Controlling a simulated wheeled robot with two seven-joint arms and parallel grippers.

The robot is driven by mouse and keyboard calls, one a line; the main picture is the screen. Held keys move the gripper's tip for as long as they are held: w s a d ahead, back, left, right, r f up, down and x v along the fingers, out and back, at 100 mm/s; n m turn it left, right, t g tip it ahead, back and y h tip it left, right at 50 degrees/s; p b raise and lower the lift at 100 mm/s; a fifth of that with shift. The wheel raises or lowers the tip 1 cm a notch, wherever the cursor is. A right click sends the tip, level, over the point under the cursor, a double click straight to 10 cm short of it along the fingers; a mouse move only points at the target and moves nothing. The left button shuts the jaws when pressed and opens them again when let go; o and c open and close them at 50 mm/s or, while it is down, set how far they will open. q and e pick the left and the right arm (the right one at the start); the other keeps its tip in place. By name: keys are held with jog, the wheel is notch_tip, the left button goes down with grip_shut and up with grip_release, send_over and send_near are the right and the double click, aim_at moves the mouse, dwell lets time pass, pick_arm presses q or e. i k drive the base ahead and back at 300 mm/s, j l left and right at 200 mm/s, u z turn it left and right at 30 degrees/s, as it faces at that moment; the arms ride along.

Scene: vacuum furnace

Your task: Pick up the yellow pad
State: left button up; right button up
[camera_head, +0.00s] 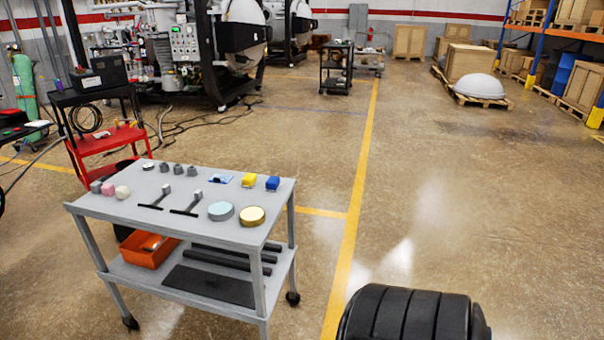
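The yellow pad (249,180) is a small bright yellow block. It lies on the top of a grey two-shelf cart (155,221), near the far right corner. A similar blue block (272,183) is just to its right, with a small gap. A flat light blue and dark item (221,178) lies to its left. Nothing covers the pad. Neither of my grippers is in view, so no gripper is seen near the pad.
The cart top also holds a light blue disc (221,211), a gold-rimmed disc (251,215), two dark T-shaped tools and several small blocks. An orange bin (151,250) is on the lower shelf. A red cart (107,140) stands behind.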

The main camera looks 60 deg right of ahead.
aim_at(250, 180)
jog(key=z, duration=1.75)
